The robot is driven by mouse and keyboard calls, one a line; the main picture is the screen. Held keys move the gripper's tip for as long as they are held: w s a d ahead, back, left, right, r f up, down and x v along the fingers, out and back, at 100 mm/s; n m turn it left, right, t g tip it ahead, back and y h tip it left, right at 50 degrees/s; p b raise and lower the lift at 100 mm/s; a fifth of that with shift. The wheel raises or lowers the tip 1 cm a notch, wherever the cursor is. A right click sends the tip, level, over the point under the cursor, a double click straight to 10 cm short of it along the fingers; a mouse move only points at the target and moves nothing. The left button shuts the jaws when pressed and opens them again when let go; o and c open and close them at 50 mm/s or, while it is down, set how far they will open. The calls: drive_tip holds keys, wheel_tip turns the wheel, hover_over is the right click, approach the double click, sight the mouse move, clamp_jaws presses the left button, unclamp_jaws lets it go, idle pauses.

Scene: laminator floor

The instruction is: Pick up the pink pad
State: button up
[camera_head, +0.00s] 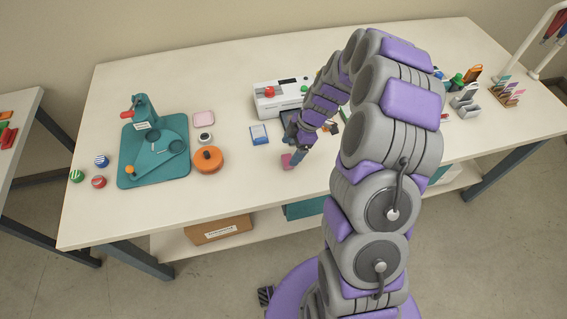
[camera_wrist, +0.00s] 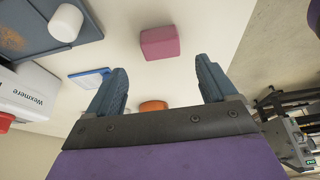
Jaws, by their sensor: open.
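A deep pink pad (camera_head: 286,160), block-shaped, lies on the white table near the front edge; it also shows in the wrist view (camera_wrist: 160,42), upper middle. My gripper (camera_head: 297,157) is low over the table, just beside the pad in the head view. In the wrist view my gripper (camera_wrist: 162,82) has its two fingers wide apart, with nothing between them. The pad lies beyond the fingertips, centred roughly between them, and looks apart from both. The exact height of the fingertips above the table cannot be told.
A blue-and-white box (camera_head: 259,134) and an orange round container (camera_head: 208,160) lie left of my gripper. A pale pink flat piece (camera_head: 204,118) lies farther left, near a teal press (camera_head: 153,150). A white machine (camera_head: 280,97) stands behind. Bare table lies around the pad.

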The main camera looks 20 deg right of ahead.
sight(287, 160)
drive_tip(key=f, duration=0.1)
drive_tip(key=d+f+b, duration=0.1)
drive_tip(key=f, duration=0.1)
drive_tip(key=shift+s+d+f, duration=0.1)
drive_tip(key=shift+s+f, duration=0.1)
drive_tip(key=shift+f, duration=0.05)
drive_tip(key=shift+a+f, duration=0.8)
drive_tip(key=shift+a, duration=0.7)
drive_tip(key=shift+d, duration=0.95)
drive_tip(key=c, duration=0.7)
drive_tip(key=shift+c, duration=0.7)
drive_tip(key=shift+a, duration=0.8)
drive_tip(key=c, duration=0.4)
drive_tip(key=shift+o, duration=0.2)
drive_tip(key=shift+d+r, duration=0.45)
drive_tip(key=shift+d, duration=0.05)
drive_tip(key=shift+d+r, duration=0.1)
drive_tip(key=shift+r, duration=0.3)
wheel_tip(287, 160, up, 2)
drive_tip(key=shift+w+r+p, duration=0.15)
drive_tip(key=shift+p, duration=0.25)
drive_tip(key=s+d+p, duration=0.1)
drive_tip(key=s+d, duration=0.1)
drive_tip(key=s, duration=0.5)
drive_tip(key=s+d+r+p, duration=0.1)
drive_tip(key=s+d, duration=0.1)
drive_tip(key=s, duration=0.6)
drive_tip(key=shift+s, duration=0.25)
